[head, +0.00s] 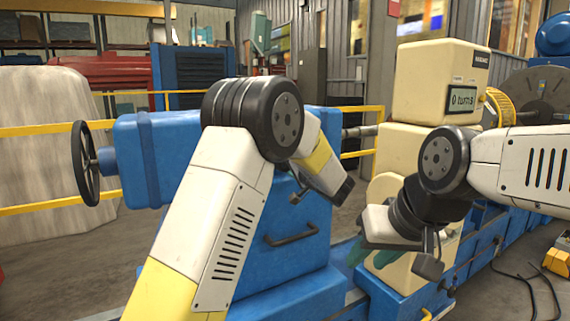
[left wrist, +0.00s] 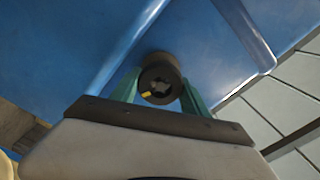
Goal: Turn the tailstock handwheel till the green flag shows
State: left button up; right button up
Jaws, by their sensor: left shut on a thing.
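The tailstock is a blue casting (head: 180,150). Its handwheel (head: 86,163) is a dark spoked wheel at its left end, with no gripper near it in the head view. I see no green flag. My left arm crosses in front of the tailstock; its fingers do not show in the head view. In the left wrist view my left gripper (left wrist: 160,88) has green fingers shut on a black round knob (left wrist: 160,70) with a hollow end and a yellow mark, against a blue surface. My right gripper (head: 370,257) points down-left; its green fingers look apart and empty.
A cream box (head: 440,85) on the right has a display reading "0 turns". A dark handle (head: 291,235) sticks out from the blue front. Yellow rails (head: 40,130) run behind. Black cables (head: 525,285) lie on the floor at right.

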pick_arm(q)
jog(key=m, duration=0.6)
jog(key=shift+d+f+m, duration=0.1)
jog(key=shift+m, duration=0.2)
jog(key=m, duration=0.5)
jog(key=shift+f, duration=0.1)
jog(key=m, duration=0.6)
jog(key=shift+m, duration=0.3)
jog(key=m, duration=0.5)
jog(key=shift+s+f+m, duration=0.1)
jog(key=shift+f+m, duration=0.05)
jog(key=shift+m, duration=0.25)
jog(key=o, duration=1.4)
jog(key=shift+a, duration=0.2)
jog(key=shift+c, duration=0.2)
